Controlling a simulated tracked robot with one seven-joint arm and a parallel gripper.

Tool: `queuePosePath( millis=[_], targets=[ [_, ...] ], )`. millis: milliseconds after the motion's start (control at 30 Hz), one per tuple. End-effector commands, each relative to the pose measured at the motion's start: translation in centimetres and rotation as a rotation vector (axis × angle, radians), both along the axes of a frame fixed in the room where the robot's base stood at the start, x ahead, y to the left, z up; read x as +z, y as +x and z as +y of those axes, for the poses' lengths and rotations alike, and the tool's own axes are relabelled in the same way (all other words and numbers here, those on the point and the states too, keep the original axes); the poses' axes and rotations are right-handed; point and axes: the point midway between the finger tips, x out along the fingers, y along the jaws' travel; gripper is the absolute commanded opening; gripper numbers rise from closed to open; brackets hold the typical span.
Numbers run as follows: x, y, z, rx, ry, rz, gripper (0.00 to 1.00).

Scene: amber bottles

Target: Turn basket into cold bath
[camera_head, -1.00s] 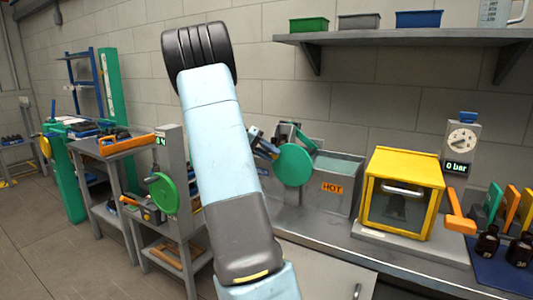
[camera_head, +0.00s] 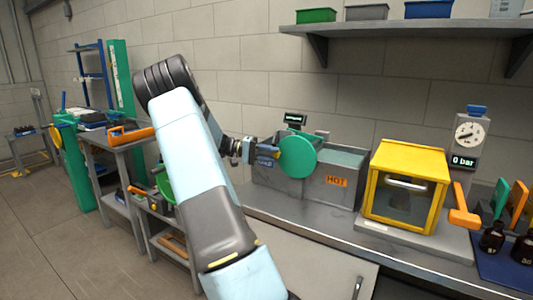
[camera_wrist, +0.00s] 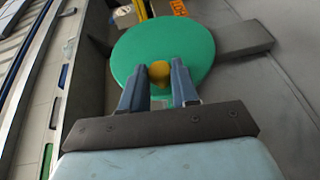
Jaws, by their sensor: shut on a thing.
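My gripper (camera_head: 274,153) reaches the disc from the left. Its blue fingers (camera_wrist: 161,75) are shut on the yellow knob. An orange HOT label (camera_head: 336,181) marks the right part of the bath. The basket cannot be made out; the disc hides part of the bath's left side.
A yellow cabinet (camera_head: 405,187) with a glass front stands right of the bath. A gauge (camera_head: 466,140) reading 0 bar and dark bottles (camera_head: 493,238) are farther right. A wall shelf (camera_head: 400,27) holds bins above. A small display (camera_head: 295,118) stands behind the disc.

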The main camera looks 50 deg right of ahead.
Motion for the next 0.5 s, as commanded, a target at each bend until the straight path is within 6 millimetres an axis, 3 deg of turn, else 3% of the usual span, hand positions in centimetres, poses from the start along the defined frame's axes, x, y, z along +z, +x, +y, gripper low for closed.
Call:
queuePosePath(
  millis=[500],
  targets=[
    [-1.4,-0.4,-0.9,-0.006,-0.035,0.164,0.0]
  ],
)
